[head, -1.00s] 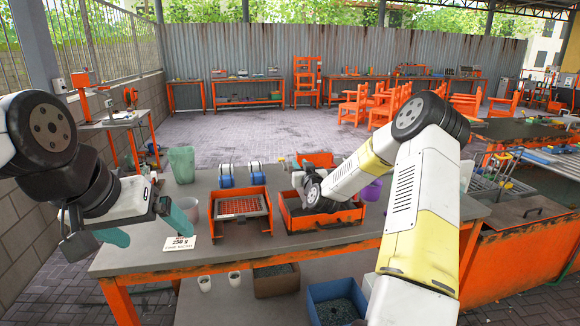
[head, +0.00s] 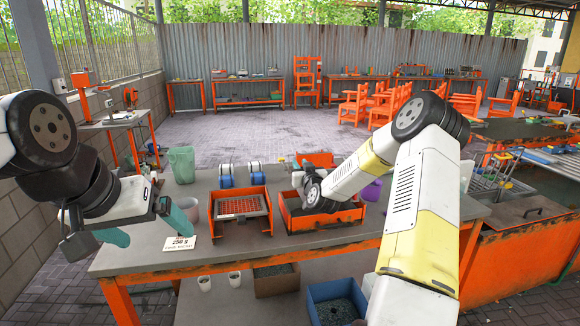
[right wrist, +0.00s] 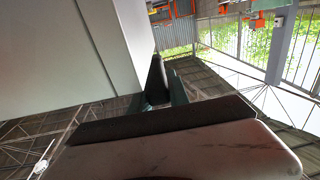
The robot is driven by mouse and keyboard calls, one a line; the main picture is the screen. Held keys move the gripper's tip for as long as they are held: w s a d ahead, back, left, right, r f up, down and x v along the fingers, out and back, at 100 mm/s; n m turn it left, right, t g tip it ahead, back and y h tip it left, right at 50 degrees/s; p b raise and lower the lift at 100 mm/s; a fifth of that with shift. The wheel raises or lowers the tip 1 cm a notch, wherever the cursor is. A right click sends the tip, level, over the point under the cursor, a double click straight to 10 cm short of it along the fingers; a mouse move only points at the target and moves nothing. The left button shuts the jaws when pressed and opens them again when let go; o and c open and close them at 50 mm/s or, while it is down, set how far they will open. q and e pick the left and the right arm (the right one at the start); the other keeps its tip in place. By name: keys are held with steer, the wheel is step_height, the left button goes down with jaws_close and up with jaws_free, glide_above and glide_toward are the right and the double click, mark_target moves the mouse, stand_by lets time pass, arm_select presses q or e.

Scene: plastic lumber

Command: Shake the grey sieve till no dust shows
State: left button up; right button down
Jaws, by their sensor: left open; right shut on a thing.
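My right gripper (head: 312,190) is down at the right orange box (head: 318,228), largely hidden behind its own wrist. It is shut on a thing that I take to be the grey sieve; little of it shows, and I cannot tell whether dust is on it. In the right wrist view, the right gripper's dark fingers (right wrist: 165,92) stand close together beside a large pale grey surface (right wrist: 70,50), too close to identify. My left gripper (head: 148,226) is open and empty at the left end of the table, its teal fingers spread.
Left of the box stands an orange tray (head: 213,222) with a red mesh and grey strip. A "250 g" card (head: 180,243), a green bin (head: 182,165), blue-and-white rolls (head: 227,176) and a purple container (head: 371,191) are on the table. Bins (head: 335,300) sit below.

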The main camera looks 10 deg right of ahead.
steer(key=a, duration=0.4)
steer(key=shift+a, duration=0.25)
steer(key=c, duration=1.2)
jaws_free()
steer(key=shift+c, duration=0.2)
steer(key=shift+s, duration=0.1)
steer(key=s, duration=0.7)
steer(key=shift+s+d, duration=0.15)
steer(key=shift+s, duration=0.25)
